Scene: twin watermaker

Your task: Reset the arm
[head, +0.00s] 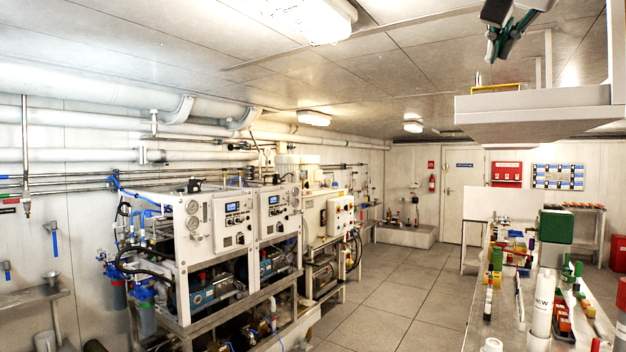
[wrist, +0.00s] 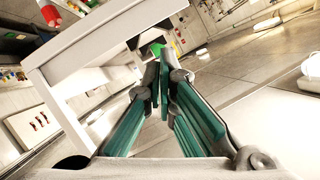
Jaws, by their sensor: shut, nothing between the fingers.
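My gripper (head: 494,40) shows at the top right of the head view, raised close to the ceiling, with part of it cut off by the frame edge. In the wrist view my gripper (wrist: 163,85) has its two green-padded fingers drawn together at the tips, with nothing held between them. It hangs in the air and no object touches it. The rest of the arm is mostly out of view.
A white overhead shelf unit (head: 535,130) is just below my gripper in the head view. A workbench (head: 508,318) crowded with bottles and a green box (head: 556,227) stands at right. The watermaker rack (head: 185,273) stands at left. The floor (head: 385,285) between is clear.

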